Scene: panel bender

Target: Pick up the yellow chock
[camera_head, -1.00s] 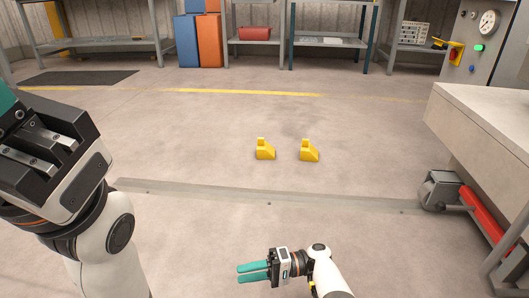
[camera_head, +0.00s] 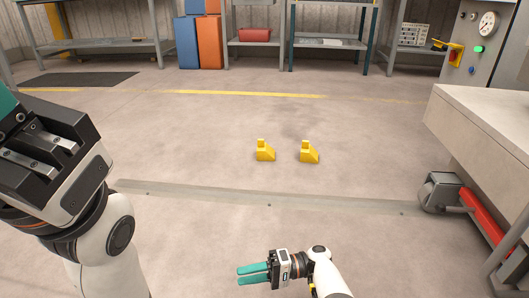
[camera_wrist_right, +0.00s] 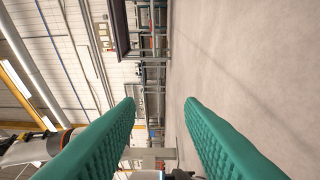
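Two yellow chocks stand on the concrete floor in the middle of the head view, a left chock (camera_head: 265,151) and a right chock (camera_head: 309,153), with a gap between them. My right gripper (camera_head: 240,275) is low in the head view, nearer to me than the chocks and apart from them. Its two teal fingers point left and are spread with nothing between them. The right wrist view also shows the open fingers (camera_wrist_right: 160,110), with no chock in sight. My left arm fills the left edge of the head view; its fingertips are cut off, with only a teal bit showing.
A flat metal floor strip (camera_head: 270,198) runs between the chocks and my right gripper. A workbench (camera_head: 490,120) with a caster and a red bar stands at the right. Shelves (camera_head: 260,41) and blue and orange panels (camera_head: 186,41) stand at the back. Floor around the chocks is clear.

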